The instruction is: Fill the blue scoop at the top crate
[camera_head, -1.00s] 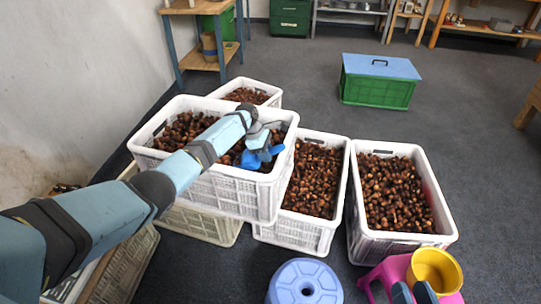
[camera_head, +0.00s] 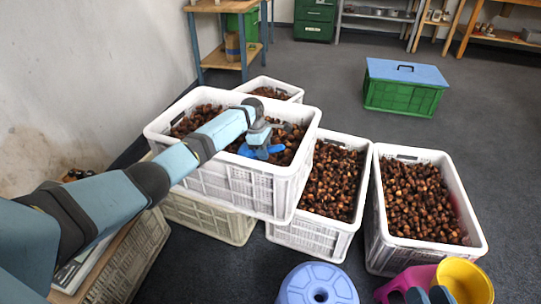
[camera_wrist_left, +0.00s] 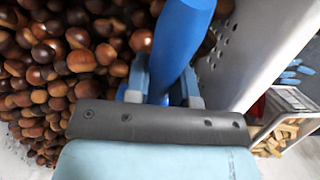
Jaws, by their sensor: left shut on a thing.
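The top crate (camera_head: 232,184) is white, stacked on other crates left of centre in the head view, and full of brown chestnuts (camera_head: 295,135). My left gripper (camera_head: 260,140) is over its right part, shut on the handle of the blue scoop (camera_head: 262,153). The scoop is low at the chestnuts inside the front wall. In the left wrist view the blue handle (camera_wrist_left: 178,45) is between the fingers, with chestnuts to the left and the crate wall to the right. The scoop's bowl is mostly hidden, so its contents cannot be told. My right gripper (camera_head: 428,296) shows at the bottom edge, fingers apart.
Two more chestnut crates stand to the right, a nearer one (camera_head: 305,232) and a far-right one (camera_head: 400,255). A blue stool (camera_head: 318,285) stands in front. A green box (camera_head: 404,95) is behind on open floor.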

